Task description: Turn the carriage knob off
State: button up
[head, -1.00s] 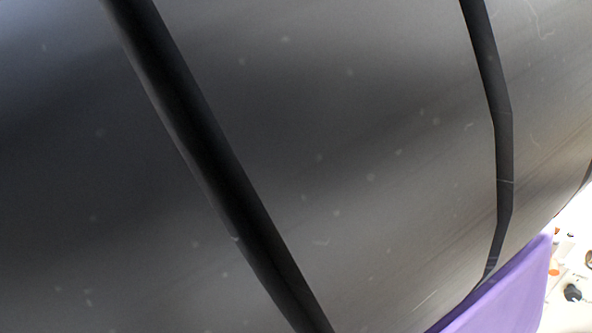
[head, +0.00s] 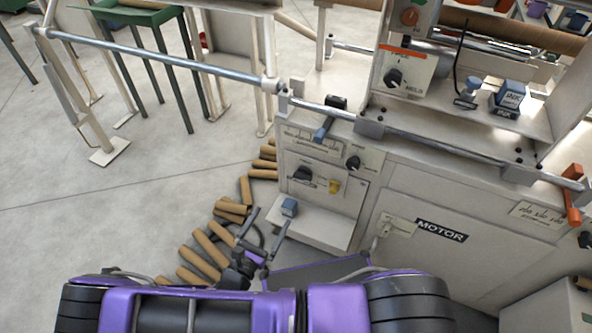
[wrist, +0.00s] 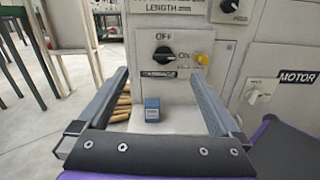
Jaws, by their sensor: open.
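A black rotary knob (head: 303,174) sits on the lower front panel of the machine, left of a yellow button (head: 335,186). In the wrist view the knob (wrist: 163,54) has OFF above it and ON to its right. Its handle looks roughly horizontal, towards ON. The small label below it is too blurred to read, so I cannot confirm it is the carriage knob. My gripper (head: 269,221) is open and empty, low in front of the machine and apart from the knob. In the wrist view the knob shows between the spread fingers of my gripper (wrist: 159,73).
A second black knob (head: 353,162) is to the upper right, by the LENGTH panel. A blue block (head: 289,207) rests on the ledge below. Cardboard tubes (head: 205,250) lie on the floor to the left. A metal rail (head: 330,110) runs above. A MOTOR door (head: 441,231) is right.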

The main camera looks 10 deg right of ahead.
jog(key=f, duration=0.2)
jog(key=n+b, duration=0.1)
send_near(301, 178)
jog(key=x, duration=0.8)
jog(key=shift+w+d, duration=0.15)
jog(key=shift+c, duration=0.3)
jog(key=c, duration=1.2)
jog(key=shift+c, duration=0.2)
